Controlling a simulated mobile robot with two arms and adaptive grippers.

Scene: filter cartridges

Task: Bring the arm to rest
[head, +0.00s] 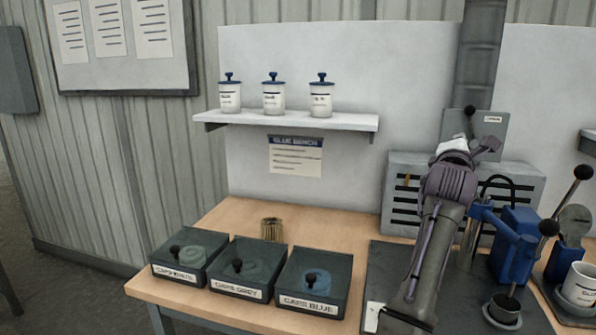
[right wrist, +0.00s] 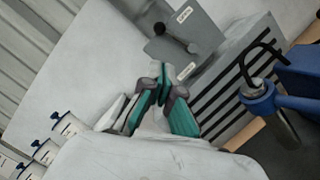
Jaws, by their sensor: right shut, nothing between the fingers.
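My right arm rises from the lower right of the head view, in front of the louvred grey unit (head: 398,208). Its gripper (head: 478,150) is raised above the bench, near a small grey labelled plate (head: 490,128) on the duct. In the right wrist view the fingers (right wrist: 163,90) with teal pads come together with nothing between them. The gripper looks free of the things around it, though its exact distance from the plate cannot be told. My left gripper does not show.
The wooden bench (head: 240,215) holds lidded dark boxes of caps (head: 313,284), a brush (head: 272,229), a dark mat (head: 385,262) and a blue lever press (head: 515,245). A white cup (head: 580,283) stands far right. A shelf (head: 290,120) carries three white jars (head: 273,97).

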